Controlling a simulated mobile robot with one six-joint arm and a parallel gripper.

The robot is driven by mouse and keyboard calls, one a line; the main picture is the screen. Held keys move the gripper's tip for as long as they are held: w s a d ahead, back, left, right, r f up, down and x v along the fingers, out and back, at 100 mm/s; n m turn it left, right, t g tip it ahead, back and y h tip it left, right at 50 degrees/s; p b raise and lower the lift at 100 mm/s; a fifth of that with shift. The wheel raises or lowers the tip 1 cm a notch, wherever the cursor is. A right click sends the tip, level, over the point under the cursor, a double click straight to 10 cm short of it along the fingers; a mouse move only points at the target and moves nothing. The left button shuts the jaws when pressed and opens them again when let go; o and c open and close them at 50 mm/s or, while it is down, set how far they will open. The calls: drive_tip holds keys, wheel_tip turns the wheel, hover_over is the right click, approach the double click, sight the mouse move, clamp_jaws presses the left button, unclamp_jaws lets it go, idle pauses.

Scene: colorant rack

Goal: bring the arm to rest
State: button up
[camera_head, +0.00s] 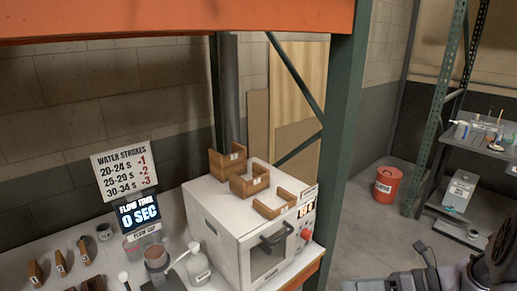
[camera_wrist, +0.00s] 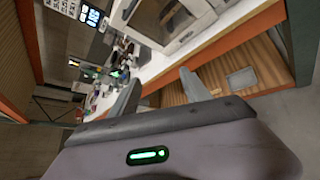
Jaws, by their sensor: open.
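My gripper (camera_wrist: 160,86) shows in the wrist view with its two fingers spread apart. Nothing is between them, and they point toward the white bench and its lower wooden shelf, with a clear gap in front. In the head view, part of my arm (camera_head: 430,280) shows at the lower right corner, off the right end of the bench. I cannot make out the fingertips there.
A white oven (camera_head: 232,235) with wooden trays on top stands on the bench beside a green rack post (camera_head: 340,150). A pump bottle (camera_head: 198,265) stands left of it. A red bucket (camera_head: 387,184) and grey shelving stand behind, with open floor between.

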drive_tip(key=s+a+r+n+g+h+b, duration=0.2)
drive_tip(key=s+a+r+n+g+h, duration=0.15)
drive_tip(key=a+n, duration=0.5)
drive_tip(key=s+a+r+n+t+h+b, duration=0.1)
drive_tip(key=s+a+n+t+h+b, duration=0.1)
drive_tip(key=s+n, duration=0.5)
drive_tip(key=s+a+r+n+t+h+b, duration=0.1)
drive_tip(key=s+a+n+t+h+b, duration=0.1)
drive_tip(key=s+a+n+h, duration=0.2)
drive_tip(key=s+a+n, duration=0.1)
drive_tip(key=s+n, duration=0.2)
drive_tip(key=n, duration=0.4)
drive_tip(key=shift+a+r+n+h, duration=0.15)
drive_tip(key=shift+r+n+h, duration=0.1)
drive_tip(key=shift+n+h, duration=0.1)
